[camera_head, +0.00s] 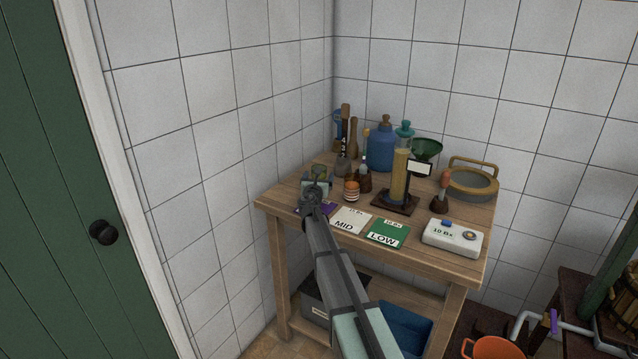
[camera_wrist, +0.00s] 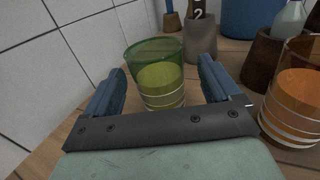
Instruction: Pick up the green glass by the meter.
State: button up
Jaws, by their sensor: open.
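A green-tinted glass (camera_wrist: 155,52) with yellow-green liquid and pale rings stands upright in the wrist view. In the head view only its upper part (camera_head: 318,171) shows, at the table's left back. My gripper (camera_wrist: 162,78) is open, with one finger on each side of the glass. The fingers look apart from it, with a gap at the left and a narrower one at the right. In the head view my gripper (camera_head: 316,182) is around the glass. A white device marked "10 Bx" (camera_head: 440,233), which looks like the meter, lies at the table's right front, well away from this glass.
An orange striped glass (camera_wrist: 298,95) stands close to the right finger, also seen in the head view (camera_head: 352,191). Bottles and a tall cylinder (camera_head: 399,175) crowd behind. MID (camera_head: 350,219) and LOW (camera_head: 388,233) cards lie in front. The tiled wall (camera_wrist: 45,60) is close at left.

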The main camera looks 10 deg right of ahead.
jog(key=x, duration=0.4)
jog(key=shift+w+r, duration=0.2)
jog(key=shift+w, duration=0.05)
jog(key=c, duration=1.3)
jog(key=shift+o, duration=0.2)
jog(key=shift+r, duration=0.2)
notch_tip(320, 180, up, 10)
jog(key=shift+f, duration=0.25)
jog(key=shift+r, duration=0.1)
dwell(0.7)
